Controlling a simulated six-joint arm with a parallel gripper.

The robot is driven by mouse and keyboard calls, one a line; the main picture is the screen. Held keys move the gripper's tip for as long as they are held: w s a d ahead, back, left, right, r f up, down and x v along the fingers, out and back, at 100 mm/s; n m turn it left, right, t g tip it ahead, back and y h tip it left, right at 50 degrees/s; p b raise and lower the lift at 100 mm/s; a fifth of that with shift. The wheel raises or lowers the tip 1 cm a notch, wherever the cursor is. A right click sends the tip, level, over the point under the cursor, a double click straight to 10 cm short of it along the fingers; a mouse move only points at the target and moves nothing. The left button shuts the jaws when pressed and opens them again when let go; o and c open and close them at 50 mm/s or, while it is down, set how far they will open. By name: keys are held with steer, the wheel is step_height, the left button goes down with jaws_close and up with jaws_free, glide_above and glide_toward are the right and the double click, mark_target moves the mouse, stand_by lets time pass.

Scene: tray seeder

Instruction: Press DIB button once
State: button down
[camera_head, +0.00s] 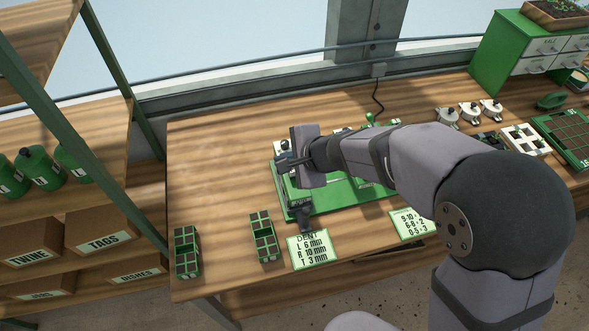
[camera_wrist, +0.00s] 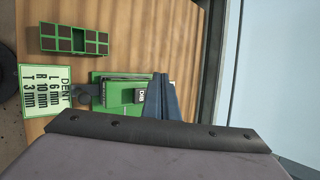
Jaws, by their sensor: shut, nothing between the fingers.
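The green seeder (camera_head: 325,203) stands on the wooden bench, partly covered by my arm in the head view. Its green body also shows in the wrist view (camera_wrist: 117,91). The dark DIB button (camera_wrist: 140,96), with white letters, is on that body just left of my gripper's fingers (camera_wrist: 165,97). I cannot make out the button in the head view. My gripper (camera_head: 284,163) is shut and empty, over the left part of the seeder. Whether the fingertips touch anything is not clear.
A DENT card (camera_head: 311,250) and a second number card (camera_head: 413,223) lie at the front edge. Two green cell blocks, one (camera_head: 187,252) at the corner and one (camera_head: 263,236) nearer the seeder, stand left.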

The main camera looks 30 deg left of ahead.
steer(key=w+m+t, duration=0.1)
steer(key=m, duration=0.1)
steer(key=w+r+m, duration=0.1)
steer(key=w+m, duration=0.1)
steer(key=w+m+t, duration=0.1)
steer(key=w+m, duration=0.1)
steer(key=m, duration=0.1)
steer(key=shift+w+d+r+t+h, duration=0.15)
steer(key=shift+d+r+t+h, duration=0.15)
steer(key=shift+d+r, duration=0.1)
steer(key=shift+f, duration=0.2)
step_height(320, 180, down, 8)
steer(key=b, duration=0.8)
steer(key=shift+f+b, duration=0.25)
steer(key=shift+b, duration=0.1)
steer(key=shift+f, duration=0.15)
stand_by(1.2)
steer(key=shift+f+b, duration=0.3)
steer(key=shift+b, duration=0.15)
